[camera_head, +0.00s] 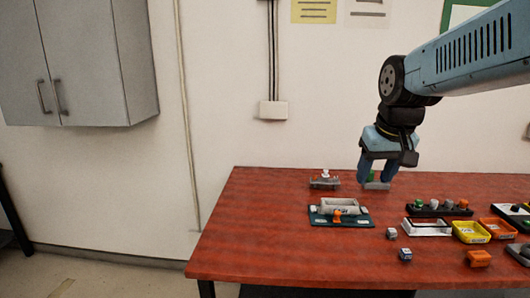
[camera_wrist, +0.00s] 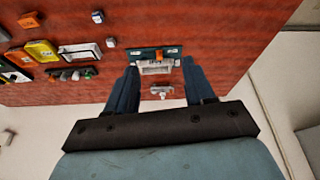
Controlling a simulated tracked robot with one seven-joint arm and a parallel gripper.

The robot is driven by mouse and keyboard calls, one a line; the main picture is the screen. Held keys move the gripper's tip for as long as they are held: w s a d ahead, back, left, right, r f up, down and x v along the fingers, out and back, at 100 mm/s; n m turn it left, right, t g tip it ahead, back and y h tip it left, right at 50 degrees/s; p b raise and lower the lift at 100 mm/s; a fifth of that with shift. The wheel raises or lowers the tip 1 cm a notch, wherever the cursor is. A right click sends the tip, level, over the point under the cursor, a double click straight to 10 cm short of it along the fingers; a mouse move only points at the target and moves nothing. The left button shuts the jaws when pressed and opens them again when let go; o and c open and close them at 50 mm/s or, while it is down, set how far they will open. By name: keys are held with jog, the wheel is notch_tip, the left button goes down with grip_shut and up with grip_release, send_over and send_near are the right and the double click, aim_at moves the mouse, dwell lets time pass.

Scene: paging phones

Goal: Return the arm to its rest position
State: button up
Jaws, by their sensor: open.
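My arm reaches in from the upper right of the head view, with my gripper (camera_head: 376,178) pointing down over the back of the red table (camera_head: 270,250). The jaws are open, with a visible gap between the fingers. In the wrist view my gripper (camera_wrist: 160,70) also shows its two fingers apart, with nothing held between them. A grey device (camera_head: 376,186) shows behind or below the fingertips; I cannot tell whether they touch it. A small grey device with a white top (camera_head: 325,180) stands to the left of my gripper.
A dark green board with a grey cradle and orange part (camera_head: 341,222) lies nearer the front. White (camera_head: 428,234), yellow (camera_head: 470,240) and orange trays (camera_head: 497,237) stand at the right, with small blocks around. A grey wall cabinet (camera_head: 75,60) hangs at the left. The table's front left is clear.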

jog(key=s+f+t, duration=0.1)
jog(key=s, duration=0.9)
jog(key=shift+s+a+f+m+t, duration=0.15)
jog(key=shift+f+m+t, duration=0.15)
jog(key=shift+f, duration=0.1)
